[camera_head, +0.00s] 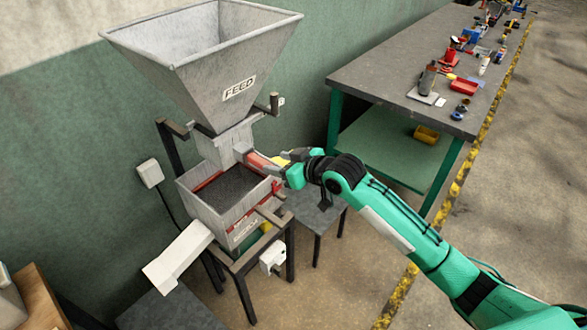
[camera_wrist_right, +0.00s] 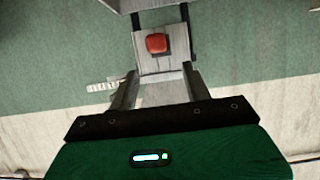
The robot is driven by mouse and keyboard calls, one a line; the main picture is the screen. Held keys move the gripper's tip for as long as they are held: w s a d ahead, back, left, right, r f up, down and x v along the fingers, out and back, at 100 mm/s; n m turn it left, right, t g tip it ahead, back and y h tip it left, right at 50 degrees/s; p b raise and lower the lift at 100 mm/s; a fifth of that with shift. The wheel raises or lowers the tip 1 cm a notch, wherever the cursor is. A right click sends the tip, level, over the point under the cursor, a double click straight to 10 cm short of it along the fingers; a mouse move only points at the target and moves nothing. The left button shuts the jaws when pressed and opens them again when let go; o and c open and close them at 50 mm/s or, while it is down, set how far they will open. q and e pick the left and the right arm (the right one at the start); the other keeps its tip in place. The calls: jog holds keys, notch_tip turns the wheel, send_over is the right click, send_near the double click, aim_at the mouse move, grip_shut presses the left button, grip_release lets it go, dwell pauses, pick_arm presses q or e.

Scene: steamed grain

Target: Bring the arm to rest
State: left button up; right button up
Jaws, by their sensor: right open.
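My right arm, green with black joints, reaches in from the lower right in the camera_head view. Its gripper (camera_head: 268,162) is beside the grey feed machine (camera_head: 215,150), at the height of the box under the hopper. In the right wrist view the gripper (camera_wrist_right: 158,90) has its two grey fingers apart, with nothing between them. A red block (camera_wrist_right: 156,42) on a grey part lies beyond the fingertips. I cannot tell from these frames whether the fingers touch the machine. My left gripper is not in view.
The hopper (camera_head: 205,40) labelled FEED rises above the gripper. A white chute (camera_head: 178,257) slopes down at the lower left. A dark workbench (camera_head: 375,72) with tools stands at the back right. A small dark table (camera_head: 318,210) is behind the machine. Open floor lies at right.

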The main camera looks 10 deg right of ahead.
jog(key=shift+v, duration=2.4)
jog(key=d+f+m+g+h, duration=0.1)
jog(key=d+f+m+h, duration=0.3)
jog(key=f, duration=1.2)
jog(key=d+f+m+g+h, duration=0.1)
jog(key=d+f, duration=0.5)
jog(key=f, duration=1)
jog(key=s+d+f+g+h, duration=0.1)
jog(key=s+d+f, duration=0.1)
jog(key=s+f, duration=0.65)
jog(key=s+d+f+g+h, duration=0.15)
jog(key=s+f, duration=0.45)
jog(key=f, duration=0.6)
jog(key=s+f+g, duration=0.1)
jog(key=s+f, duration=0.4)
jog(key=s, duration=0.8)
jog(key=s+f+g, duration=0.2)
jog(key=s+f, duration=0.4)
jog(key=s, duration=0.7)
jog(key=s+f+g, duration=0.2)
jog(key=s+f, duration=0.4)
jog(key=s, duration=0.7)
jog(key=shift+f+h+b, duration=0.25)
jog(key=shift+h+b, duration=0.2)
jog(key=shift+a, duration=0.1)
